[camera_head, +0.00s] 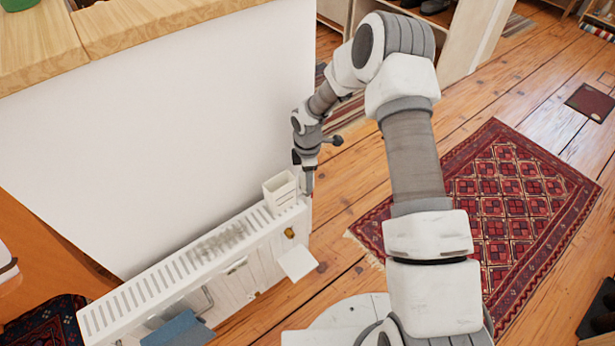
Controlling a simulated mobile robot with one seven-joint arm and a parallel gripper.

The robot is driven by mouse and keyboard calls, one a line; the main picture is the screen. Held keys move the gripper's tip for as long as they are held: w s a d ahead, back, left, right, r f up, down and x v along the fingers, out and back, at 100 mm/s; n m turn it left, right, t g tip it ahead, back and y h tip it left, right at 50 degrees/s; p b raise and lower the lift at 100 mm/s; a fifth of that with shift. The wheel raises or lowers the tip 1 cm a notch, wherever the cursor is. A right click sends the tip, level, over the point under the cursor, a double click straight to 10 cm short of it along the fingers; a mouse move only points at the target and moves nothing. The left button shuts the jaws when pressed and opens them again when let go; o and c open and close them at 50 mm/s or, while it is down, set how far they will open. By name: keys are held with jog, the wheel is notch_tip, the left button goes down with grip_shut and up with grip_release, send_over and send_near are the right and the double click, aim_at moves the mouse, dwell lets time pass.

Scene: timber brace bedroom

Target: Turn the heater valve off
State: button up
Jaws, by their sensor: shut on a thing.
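The white heater (160,285) with a slotted top stands along the low white wall at the lower left. My gripper (309,187) points down at the heater's far right end, just beyond the white box on its top. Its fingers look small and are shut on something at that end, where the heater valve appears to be. The valve itself is mostly hidden by the fingers and the box, so how far it is turned cannot be told.
The small open white box (280,193) stands on the heater close to my gripper. A brass-coloured knob (289,233) and a white square piece (297,263) are on the heater's front side. A red patterned rug (520,200) lies on the wooden floor at right.

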jog(key=m, duration=1.2)
jog(key=shift+s+a+m, duration=0.1)
jog(key=shift+s+m, duration=0.05)
jog(key=shift+m, duration=0.25)
jog(key=m, duration=0.6)
jog(key=shift+a, duration=0.1)
jog(key=m+p, duration=0.1)
jog(key=m, duration=0.4)
jog(key=shift+a+m, duration=0.1)
jog(key=shift+m, duration=0.3)
jog(key=o, duration=1.4)
notch_tip(320, 180, up, 17)
jog(key=p, duration=0.4)
jog(key=shift+r+p, duration=0.2)
jog(key=shift+p, duration=0.2)
